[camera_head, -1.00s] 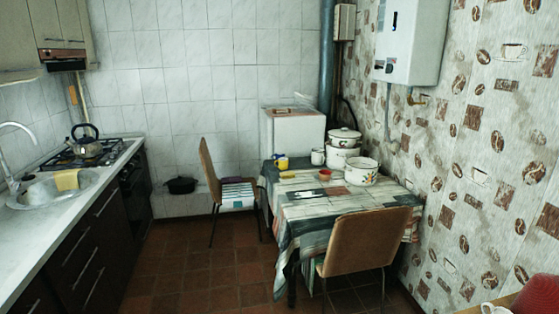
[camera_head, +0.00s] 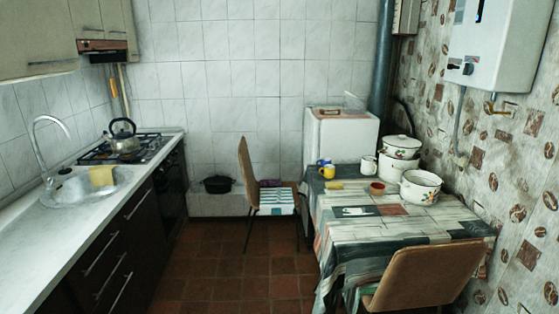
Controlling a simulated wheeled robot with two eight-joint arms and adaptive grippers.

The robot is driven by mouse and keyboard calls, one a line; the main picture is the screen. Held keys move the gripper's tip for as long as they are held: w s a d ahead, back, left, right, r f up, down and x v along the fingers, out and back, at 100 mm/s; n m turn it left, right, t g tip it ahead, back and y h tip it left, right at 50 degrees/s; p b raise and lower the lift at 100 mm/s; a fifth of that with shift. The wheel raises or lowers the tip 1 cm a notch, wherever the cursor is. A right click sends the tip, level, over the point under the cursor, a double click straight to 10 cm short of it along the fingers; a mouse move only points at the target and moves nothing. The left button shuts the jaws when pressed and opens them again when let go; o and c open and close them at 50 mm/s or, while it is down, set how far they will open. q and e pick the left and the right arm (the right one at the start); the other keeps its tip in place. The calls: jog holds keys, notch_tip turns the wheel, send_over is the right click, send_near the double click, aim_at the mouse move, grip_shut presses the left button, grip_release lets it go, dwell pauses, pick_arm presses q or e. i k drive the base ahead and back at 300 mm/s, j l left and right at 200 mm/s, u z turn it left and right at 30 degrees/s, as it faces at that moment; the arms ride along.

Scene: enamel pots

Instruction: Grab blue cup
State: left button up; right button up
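A small blue cup (camera_head: 322,162) stands at the far left corner of the dining table (camera_head: 390,240). A yellow mug (camera_head: 328,171) stands right in front of it and hides its lower part. The blue cup is small in this view, so I cannot make out a handle. Neither of my grippers shows in the head view.
A white mug (camera_head: 368,166), a red bowl (camera_head: 377,188) and white enamel pots (camera_head: 421,187) share the table. Chairs (camera_head: 428,275) and (camera_head: 250,185) stand in front and at its left side. The counter (camera_head: 60,230) runs along the left; tiled floor (camera_head: 240,275) is open between.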

aim_at(324, 164)
jog(key=i, duration=2.35)
jog(key=i+j+z, duration=0.1)
jog(key=i+z, duration=0.35)
jog(key=i+j+z, duration=0.3)
jog(key=i+z, duration=0.15)
jog(key=i+j+z, duration=0.9)
jog(key=j, duration=0.2)
jog(key=i+j+z, duration=0.2)
jog(key=j+z, duration=0.25)
jog(key=j, duration=0.2)
